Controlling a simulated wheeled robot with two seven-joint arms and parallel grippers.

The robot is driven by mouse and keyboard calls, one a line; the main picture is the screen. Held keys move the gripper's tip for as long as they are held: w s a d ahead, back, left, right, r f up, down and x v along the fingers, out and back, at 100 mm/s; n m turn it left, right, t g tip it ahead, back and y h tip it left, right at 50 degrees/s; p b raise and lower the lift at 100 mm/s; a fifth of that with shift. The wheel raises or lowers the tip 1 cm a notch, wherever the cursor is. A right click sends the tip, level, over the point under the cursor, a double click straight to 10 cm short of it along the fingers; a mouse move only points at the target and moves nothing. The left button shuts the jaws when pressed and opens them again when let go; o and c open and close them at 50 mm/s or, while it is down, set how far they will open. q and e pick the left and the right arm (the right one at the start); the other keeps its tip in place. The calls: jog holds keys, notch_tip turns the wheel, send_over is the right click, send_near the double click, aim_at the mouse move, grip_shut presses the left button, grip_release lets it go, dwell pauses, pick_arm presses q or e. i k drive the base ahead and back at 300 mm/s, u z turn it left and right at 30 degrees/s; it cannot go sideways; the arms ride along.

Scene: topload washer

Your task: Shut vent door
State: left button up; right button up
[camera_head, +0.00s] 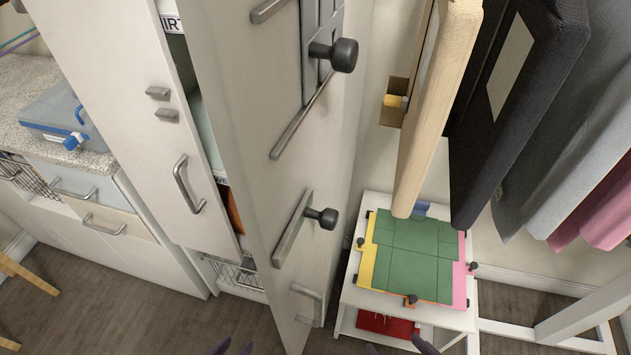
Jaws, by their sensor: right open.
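No part is clearly marked as the vent door. A tall white door panel (258,115) stands out across the middle, with dark round knobs and grey metal bars on its face. Left of it, a white cabinet door (135,105) with a curved grey handle is ajar, with a dark gap showing shelf contents. My right gripper (398,347) shows two wider-spaced tips at the bottom edge, open, in front of the white side table. Both appear empty.
A white side table (349,295) with a green-topped board (415,250) stands right of the panel. Clothes and padded boards hang at upper right. A counter (25,85) with a blue box (55,112) is at left.

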aim_at(246, 55)
jog(key=k, duration=0.5)
jog(key=z, duration=1.95)
jog(key=k, duration=0.6)
jog(key=u, duration=1.4)
jog(key=i, duration=0.5)
jog(key=u, duration=0.05)
